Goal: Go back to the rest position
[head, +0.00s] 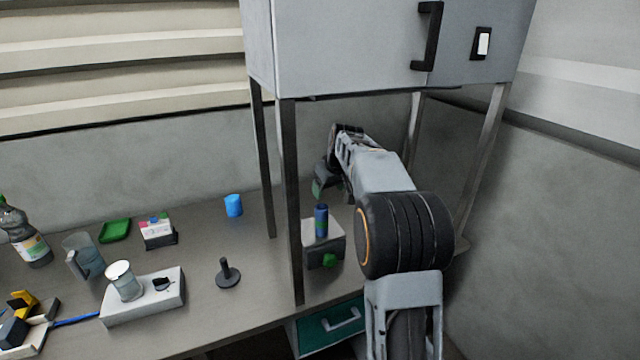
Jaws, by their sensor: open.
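My arm reaches in from the lower right, under the raised grey cabinet (350,45). My gripper (323,184) is at its far end, small and partly hidden by the wrist. It is open and stands above and behind a small grey box (312,258). A dark blue and green cylinder (321,222) stands upright on that box, apart from the gripper. A green knob or button (329,260) is on the box's front. I see nothing clearly held between the fingers.
Metal legs (290,200) of the cabinet stand close around my arm. On the bench (215,310) are a blue cup (233,205), a black-handled stamp (228,274), a white box (150,300) with a glass jar, and a bottle (25,235). Walls close the back and right.

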